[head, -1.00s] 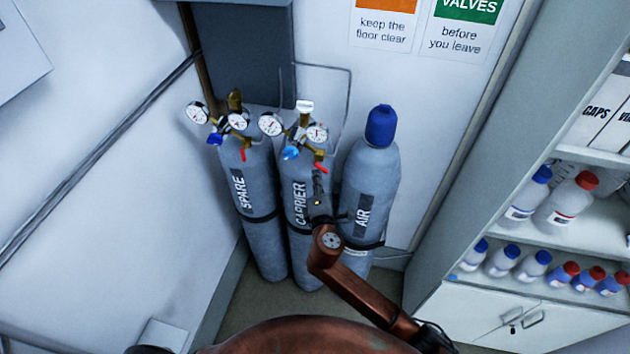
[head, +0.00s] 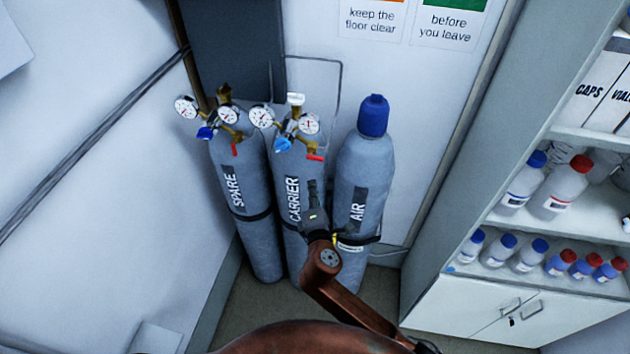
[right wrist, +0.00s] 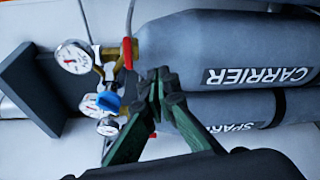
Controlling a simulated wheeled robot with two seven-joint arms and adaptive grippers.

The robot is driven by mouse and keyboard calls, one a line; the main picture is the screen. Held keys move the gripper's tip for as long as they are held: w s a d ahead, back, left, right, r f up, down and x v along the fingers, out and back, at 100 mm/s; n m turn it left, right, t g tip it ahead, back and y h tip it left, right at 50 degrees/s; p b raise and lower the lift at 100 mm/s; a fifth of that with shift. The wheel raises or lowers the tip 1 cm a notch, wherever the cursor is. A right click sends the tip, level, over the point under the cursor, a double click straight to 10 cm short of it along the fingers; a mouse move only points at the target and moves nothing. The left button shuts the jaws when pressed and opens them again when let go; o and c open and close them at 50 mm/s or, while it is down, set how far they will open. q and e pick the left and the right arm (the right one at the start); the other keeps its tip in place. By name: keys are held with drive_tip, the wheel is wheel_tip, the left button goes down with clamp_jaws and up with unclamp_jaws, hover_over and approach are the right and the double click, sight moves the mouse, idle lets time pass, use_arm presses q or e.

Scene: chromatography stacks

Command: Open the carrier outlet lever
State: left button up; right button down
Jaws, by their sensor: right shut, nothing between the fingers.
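The red carrier outlet lever (head: 315,157) sits on the brass regulator (head: 289,126) of the cylinder labelled CARRIER (head: 290,170). It lies nearly crosswise, while the red lever on SPARE (head: 235,150) hangs down. In the right wrist view the carrier lever (right wrist: 127,52) shows to the left of my fingertips. My right gripper (head: 312,183) is shut and empty, just below the lever in front of the carrier cylinder, with a visible gap between. It also shows in the right wrist view (right wrist: 159,74). My left gripper is out of view.
The SPARE cylinder (head: 252,220) stands close on the left and the AIR cylinder (head: 362,170) with a blue cap on the right. Gauges and a blue knob (head: 283,144) crowd the carrier regulator. A cabinet with bottles (head: 480,240) stands further right.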

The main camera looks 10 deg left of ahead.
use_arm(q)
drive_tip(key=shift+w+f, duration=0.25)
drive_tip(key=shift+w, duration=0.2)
use_arm(e)
drive_tip(key=s, duration=0.2)
drive_tip(key=s+r, duration=0.1)
drive_tip(key=s, duration=0.1)
drive_tip(key=shift+r, duration=0.2)
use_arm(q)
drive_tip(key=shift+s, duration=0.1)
use_arm(e)
drive_tip(key=shift+d, duration=0.1)
